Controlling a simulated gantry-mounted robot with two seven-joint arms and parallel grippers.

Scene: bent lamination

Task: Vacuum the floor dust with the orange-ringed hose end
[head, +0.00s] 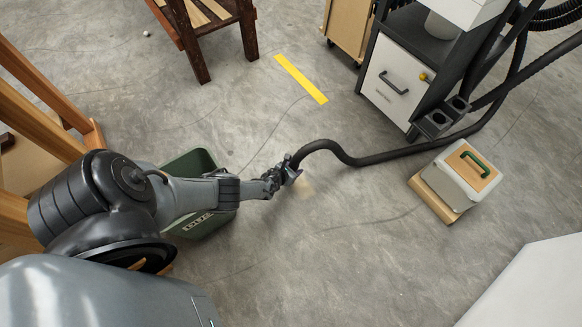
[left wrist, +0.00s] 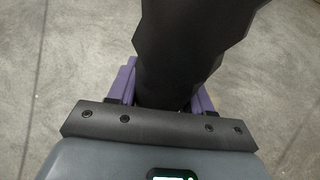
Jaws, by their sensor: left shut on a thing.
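The black hose (head: 375,158) runs from the dark grey machine cart across the floor to my left gripper (head: 289,172). My left gripper is shut on the hose near its end. In the left wrist view the dark hose (left wrist: 185,45) passes between the purple fingers of the gripper (left wrist: 170,92). No orange ring shows in either view; the hose end is hidden by the gripper. A small pale tan patch (head: 305,187), which looks like dust, lies on the floor just beside the gripper in the head view. My right gripper is not in view.
A green bin (head: 205,160) stands under my left arm. The machine cart (head: 393,85) stands at the upper right, with a white and wooden box with a green handle (head: 478,165) near it. A yellow strip (head: 301,79) marks the floor. The lower middle floor is clear.

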